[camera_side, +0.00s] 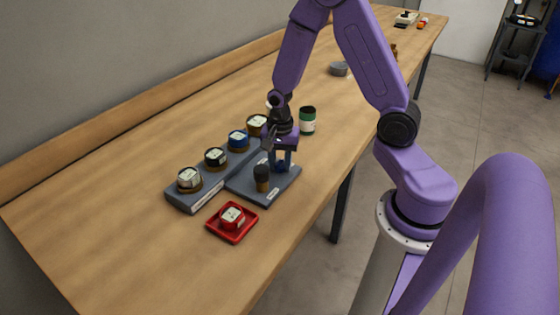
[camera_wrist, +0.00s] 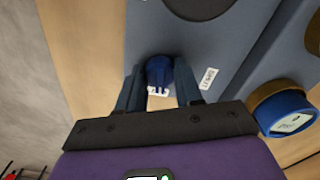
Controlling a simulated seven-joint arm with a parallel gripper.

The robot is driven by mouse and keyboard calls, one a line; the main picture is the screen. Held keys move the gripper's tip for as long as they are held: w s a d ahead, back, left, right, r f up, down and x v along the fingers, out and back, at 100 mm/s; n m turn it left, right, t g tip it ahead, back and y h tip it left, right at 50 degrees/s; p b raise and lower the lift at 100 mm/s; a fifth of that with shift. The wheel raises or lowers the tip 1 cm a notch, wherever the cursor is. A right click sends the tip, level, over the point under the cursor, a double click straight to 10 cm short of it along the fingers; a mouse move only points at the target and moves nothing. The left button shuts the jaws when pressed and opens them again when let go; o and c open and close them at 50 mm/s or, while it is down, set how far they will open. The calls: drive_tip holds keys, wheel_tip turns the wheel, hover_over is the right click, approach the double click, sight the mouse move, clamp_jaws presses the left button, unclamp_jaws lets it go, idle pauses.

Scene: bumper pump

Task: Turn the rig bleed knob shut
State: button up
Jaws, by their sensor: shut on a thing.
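The rig is a grey-blue plate (camera_side: 246,186) on the wooden table. It carries a black-capped brass post (camera_side: 262,178) and a small blue knob (camera_wrist: 159,70). My gripper (camera_side: 282,163) points down over the far part of the plate and is shut on the blue knob. In the wrist view, the two fingers of my gripper (camera_wrist: 158,85) stand on either side of the knob. A small white label (camera_wrist: 208,78) lies on the plate beside it. The fingers partly hide the knob in the side view, and its turn angle cannot be told.
A grey rack (camera_side: 193,203) with several round capped pots stands left of the rig. A green jar (camera_side: 308,121) stands behind my gripper. The near-left table is clear.

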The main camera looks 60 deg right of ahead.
sight(281, 162)
drive_tip(key=n, duration=0.4)
drive_tip(key=shift+n, duration=0.3)
drive_tip(key=n, duration=0.3)
drive_tip(key=shift+n, duration=0.4)
drive_tip(key=n, duration=0.4)
drive_tip(key=shift+n, duration=1.8)
drive_tip(key=o, duration=1)
drive_tip(key=shift+o, duration=0.2)
wheel_tip(281, 162, up, 18)
drive_tip(key=shift+f, duration=0.25)
